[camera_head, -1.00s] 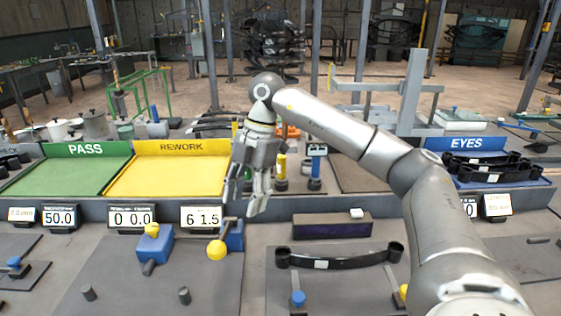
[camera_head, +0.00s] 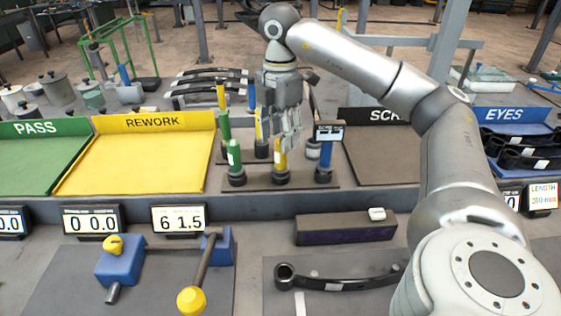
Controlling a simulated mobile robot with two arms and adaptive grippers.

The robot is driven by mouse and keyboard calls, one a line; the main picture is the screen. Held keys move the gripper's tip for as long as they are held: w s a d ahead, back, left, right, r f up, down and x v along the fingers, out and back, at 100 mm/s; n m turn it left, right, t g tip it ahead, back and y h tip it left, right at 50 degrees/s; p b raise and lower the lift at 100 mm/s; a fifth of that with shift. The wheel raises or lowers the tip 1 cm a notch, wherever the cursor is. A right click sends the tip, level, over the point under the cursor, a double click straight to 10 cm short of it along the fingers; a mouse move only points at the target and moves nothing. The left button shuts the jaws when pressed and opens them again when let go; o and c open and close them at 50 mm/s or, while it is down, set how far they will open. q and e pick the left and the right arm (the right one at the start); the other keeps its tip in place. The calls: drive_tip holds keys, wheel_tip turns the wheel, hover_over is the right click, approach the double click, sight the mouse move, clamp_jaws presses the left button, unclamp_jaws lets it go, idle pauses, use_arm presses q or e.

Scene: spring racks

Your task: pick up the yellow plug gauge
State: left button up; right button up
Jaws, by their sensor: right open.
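A yellow plug gauge (camera_head: 281,163) stands upright in a dark round base at the front of a small rack. More yellow shows behind it, at another upright gauge (camera_head: 259,131) left of my fingers and at a yellow top (camera_head: 221,97) farther back. My right gripper (camera_head: 285,138) points down, open, just above and behind the front yellow gauge in the picture. Its fingers overlap the rack from this view, so I cannot tell whether they touch a gauge. Green gauges (camera_head: 235,158) stand to the left and a blue gauge (camera_head: 325,158) to the right. My left gripper is out of view.
The yellow REWORK tray (camera_head: 135,165) and green PASS tray (camera_head: 30,165) lie left of the rack. A dark box (camera_head: 345,229) and curved black part (camera_head: 340,284) lie in front.

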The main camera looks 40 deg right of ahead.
sight(281, 155)
drive_tip(key=shift+f, duration=0.65)
drive_tip(key=f, duration=0.2)
drive_tip(key=f+p, duration=0.1)
drive_tip(key=shift+s+f, duration=0.2)
drive_tip(key=shift+f, duration=0.6)
drive_tip(key=shift+c, duration=1.1)
drive_tip(key=c, duration=0.8)
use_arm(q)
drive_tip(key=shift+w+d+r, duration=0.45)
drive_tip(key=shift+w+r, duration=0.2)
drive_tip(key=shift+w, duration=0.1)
use_arm(e)
drive_tip(key=shift+c, duration=0.2)
drive_tip(key=shift+r, duration=0.1)
